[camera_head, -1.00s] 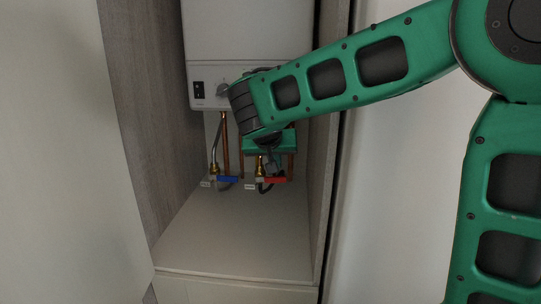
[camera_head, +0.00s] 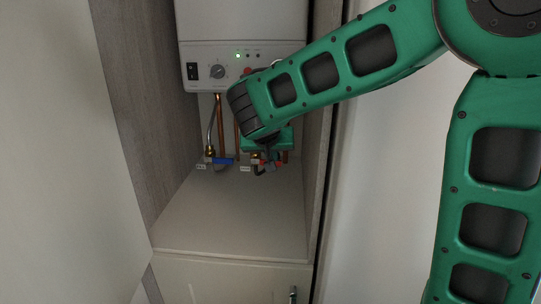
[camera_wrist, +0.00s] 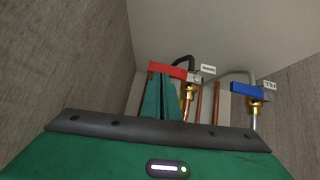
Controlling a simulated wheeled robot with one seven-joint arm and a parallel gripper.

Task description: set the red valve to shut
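The red valve's handle (camera_wrist: 166,69) shows in the wrist view as a red bar pointing left from its brass fitting (camera_wrist: 188,90). In the head view the red handle (camera_head: 272,165) is small and partly covered by my gripper (camera_head: 267,157). In the wrist view the green fingers of my gripper (camera_wrist: 162,84) reach up to the handle's near edge. They stand close together, but whether they are shut or touch the bar is unclear.
A blue-handled valve (camera_head: 222,161) stands left of the red one in the head view; it also shows in the wrist view (camera_wrist: 247,90). Copper pipes (camera_head: 219,120) rise to the white boiler (camera_head: 240,30). Cupboard walls (camera_head: 160,100) stand close on both sides. The cupboard floor (camera_head: 230,215) is clear.

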